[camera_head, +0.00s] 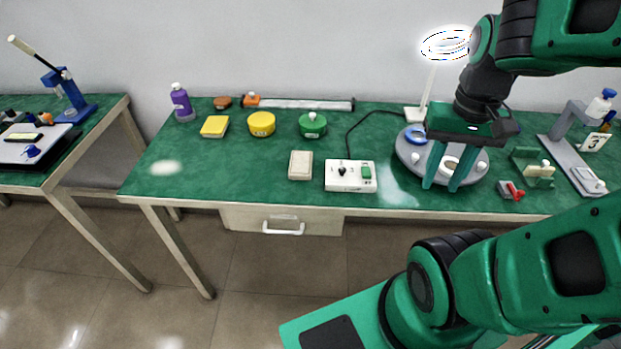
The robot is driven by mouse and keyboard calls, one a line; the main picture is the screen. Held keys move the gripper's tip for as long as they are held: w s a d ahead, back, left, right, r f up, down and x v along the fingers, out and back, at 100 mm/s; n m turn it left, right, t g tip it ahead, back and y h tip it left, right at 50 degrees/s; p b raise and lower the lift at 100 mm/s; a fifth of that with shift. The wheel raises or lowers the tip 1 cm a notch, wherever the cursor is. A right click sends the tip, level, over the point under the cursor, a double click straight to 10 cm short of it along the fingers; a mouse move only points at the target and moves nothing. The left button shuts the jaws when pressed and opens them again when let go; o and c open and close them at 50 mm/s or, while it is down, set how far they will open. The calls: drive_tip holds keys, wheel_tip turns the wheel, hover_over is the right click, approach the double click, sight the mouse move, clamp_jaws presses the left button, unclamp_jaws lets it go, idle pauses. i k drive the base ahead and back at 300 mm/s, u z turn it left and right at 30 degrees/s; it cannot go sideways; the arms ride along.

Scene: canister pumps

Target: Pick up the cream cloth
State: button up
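A cream, folded-looking rectangular pad (300,165), which looks like the cream cloth, lies flat on the green table top (230,175), left of a white switch box. My gripper (446,186) points down over the round grey tray, well to the right of the cream cloth. Its two green fingers are apart with a gap between them. Nothing appears gripped, though a small cream ring (452,163) shows behind the gap on the tray. How high the fingertips are above the tray is hard to tell.
The round grey tray (409,158) holds small parts. The white switch box (350,177) and its black cable are between my gripper and the cloth. A yellow pad (215,127), yellow tin (261,124) and green tin (312,125) stand behind. The table's left front is clear.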

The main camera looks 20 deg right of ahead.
sight(300, 168)
drive_tip(key=u, duration=0.4)
drive_tip(key=k, duration=1.2)
drive_tip(key=u, duration=1.15)
drive_tip(key=i, duration=1.2)
drive_tip(key=z, duration=0.7)
drive_tip(key=i, duration=0.85)
drive_tip(key=z, duration=0.65)
